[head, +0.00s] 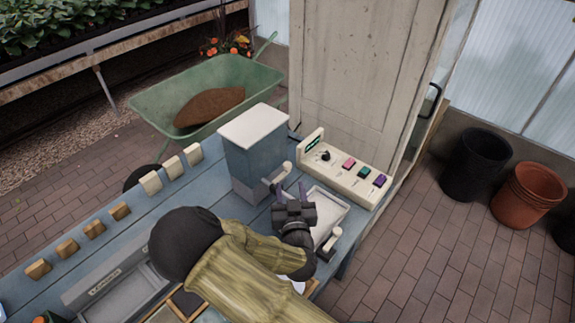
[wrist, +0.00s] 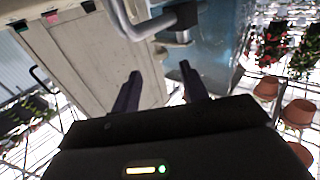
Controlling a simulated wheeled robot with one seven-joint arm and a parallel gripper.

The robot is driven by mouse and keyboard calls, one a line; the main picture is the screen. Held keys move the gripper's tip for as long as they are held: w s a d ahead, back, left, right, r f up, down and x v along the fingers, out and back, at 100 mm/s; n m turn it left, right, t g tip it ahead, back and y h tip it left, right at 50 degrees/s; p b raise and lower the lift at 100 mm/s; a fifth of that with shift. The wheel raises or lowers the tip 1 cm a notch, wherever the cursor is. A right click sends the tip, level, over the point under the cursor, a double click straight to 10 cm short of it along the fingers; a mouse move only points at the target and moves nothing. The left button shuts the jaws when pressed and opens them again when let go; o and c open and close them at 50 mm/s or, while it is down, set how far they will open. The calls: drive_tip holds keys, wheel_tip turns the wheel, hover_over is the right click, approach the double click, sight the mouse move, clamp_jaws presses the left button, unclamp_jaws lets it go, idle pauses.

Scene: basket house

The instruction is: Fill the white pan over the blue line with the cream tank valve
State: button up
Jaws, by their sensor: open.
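The grey-blue tank (head: 255,150) with a cream lid stands at the bench's far end. A cream handle (head: 281,172), apparently the tank valve, sticks out at its right side. The white pan (head: 326,203) lies right of the tank, partly hidden behind my arm. Its blue line cannot be made out, nor can any water. My gripper (head: 291,190) is open and empty, just below the handle and apart from it as far as I can tell. In the wrist view the fingers (wrist: 160,88) are spread, with a grey bent pipe (wrist: 135,28) beyond them.
A cream control panel (head: 345,172) with a knob and coloured buttons stands behind the pan. A second cream handle (head: 331,239) is at the pan's near right. Several wooden and cream blocks (head: 95,229) line the bench's back edge. A green wheelbarrow (head: 240,80) stands beyond.

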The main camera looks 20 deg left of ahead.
sight(288, 170)
drive_tip(key=p+x, duration=0.1)
drive_tip(key=x, duration=0.7)
drive_tip(key=shift+w+a+p, duration=0.15)
drive_tip(key=shift+w+p, duration=0.15)
drive_tip(key=shift+w, duration=0.25)
drive_tip(key=shift+s, duration=0.1)
drive_tip(key=c, duration=0.9)
